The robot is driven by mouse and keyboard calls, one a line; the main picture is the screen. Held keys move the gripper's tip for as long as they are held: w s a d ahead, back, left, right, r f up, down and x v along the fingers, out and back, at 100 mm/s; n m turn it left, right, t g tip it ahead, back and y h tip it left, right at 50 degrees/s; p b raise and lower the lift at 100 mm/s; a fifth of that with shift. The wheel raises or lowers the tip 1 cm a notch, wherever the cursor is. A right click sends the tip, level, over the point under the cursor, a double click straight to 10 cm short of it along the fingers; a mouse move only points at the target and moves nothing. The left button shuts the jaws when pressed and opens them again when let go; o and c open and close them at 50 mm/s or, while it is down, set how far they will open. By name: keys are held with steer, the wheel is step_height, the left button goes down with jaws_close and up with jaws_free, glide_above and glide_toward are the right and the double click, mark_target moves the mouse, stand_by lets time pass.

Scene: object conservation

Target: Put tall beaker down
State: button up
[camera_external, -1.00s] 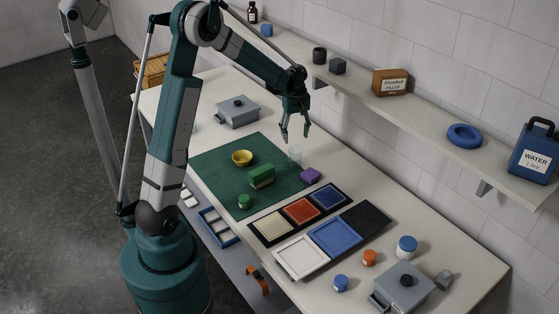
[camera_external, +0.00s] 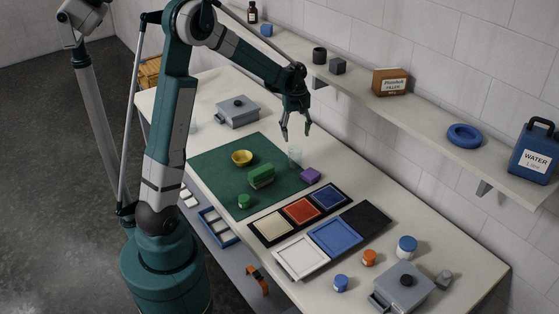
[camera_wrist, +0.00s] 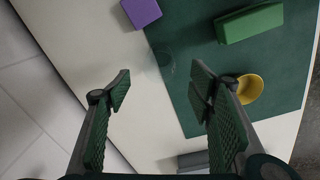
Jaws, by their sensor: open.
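The tall beaker (camera_external: 294,157), a clear glass vessel, stands at the right edge of the green mat (camera_external: 222,172), behind the purple block. In the wrist view a faint clear outline (camera_wrist: 168,66) near the mat's edge appears to be the beaker. My gripper (camera_external: 297,132) is open and empty, just above the beaker and apart from it. In the wrist view my gripper (camera_wrist: 160,85) has its fingers wide apart with nothing between them.
A purple block (camera_external: 310,175), a green block (camera_external: 261,177) and a yellow bowl (camera_external: 242,158) are close by. Colored trays (camera_external: 302,211) lie in front. A grey lidded box (camera_external: 238,111) stands behind the mat. The wall shelf (camera_external: 430,140) runs along the right.

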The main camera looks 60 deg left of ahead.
steer(key=s+d+r+m+t, duration=0.3)
steer(key=s+d+r+m, duration=0.3)
steer(key=s+d+r, duration=0.8)
steer(key=s+d+r+m+t, duration=0.1)
steer(key=s+d+m, duration=0.3)
steer(key=s, duration=0.5)
steer(key=s+d+r+m+t, duration=0.1)
steer(key=s+d+m+t, duration=0.1)
steer(key=s+d, duration=0.3)
steer(key=s+m, duration=0.1)
steer(key=s, duration=0.3)
steer(key=shift+d+m+t, duration=0.4)
steer(key=shift+f, duration=0.1)
step_height(320, 180, down, 26)
steer(key=b, duration=2.6)
stand_by(0.6)
